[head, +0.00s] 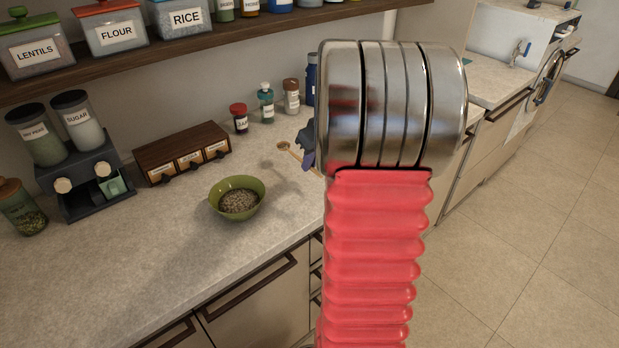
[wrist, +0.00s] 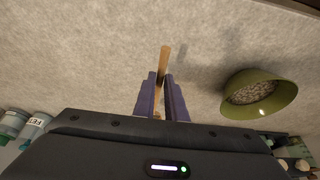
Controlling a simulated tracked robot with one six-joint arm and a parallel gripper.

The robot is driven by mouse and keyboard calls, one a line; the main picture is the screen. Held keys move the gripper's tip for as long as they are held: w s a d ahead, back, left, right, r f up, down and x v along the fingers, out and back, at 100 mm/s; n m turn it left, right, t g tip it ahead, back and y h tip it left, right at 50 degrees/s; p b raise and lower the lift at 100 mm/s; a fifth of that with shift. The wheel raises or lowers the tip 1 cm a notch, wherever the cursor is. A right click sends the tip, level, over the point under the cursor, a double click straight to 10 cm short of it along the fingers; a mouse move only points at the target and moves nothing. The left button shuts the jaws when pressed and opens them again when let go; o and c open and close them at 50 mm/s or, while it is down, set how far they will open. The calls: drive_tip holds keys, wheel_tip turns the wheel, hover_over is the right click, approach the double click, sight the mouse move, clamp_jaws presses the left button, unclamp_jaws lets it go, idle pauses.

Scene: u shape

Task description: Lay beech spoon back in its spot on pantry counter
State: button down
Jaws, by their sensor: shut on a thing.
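The beech spoon (wrist: 165,58) is a light wooden handle standing out between the two purple fingers of my gripper (wrist: 162,88) in the wrist view. My gripper is shut on it. In the head view, the spoon's round end (head: 284,146) shows just left of my gripper (head: 307,150), which is mostly hidden behind my arm. The pantry counter (head: 140,265) is pale grey stone and lies below. A shadow falls on the counter right of the handle in the wrist view. I cannot tell how high the spoon is above the counter.
A green bowl of seeds (head: 238,198) stands left of my gripper. A wooden drawer box (head: 182,152), a dispenser with jars (head: 85,175) and several small bottles (head: 266,102) line the back. A shelf (head: 150,45) hangs above. The front counter is clear.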

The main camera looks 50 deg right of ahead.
drive_tip(key=shift+f, duration=0.7)
drive_tip(key=shift+f, duration=2.3)
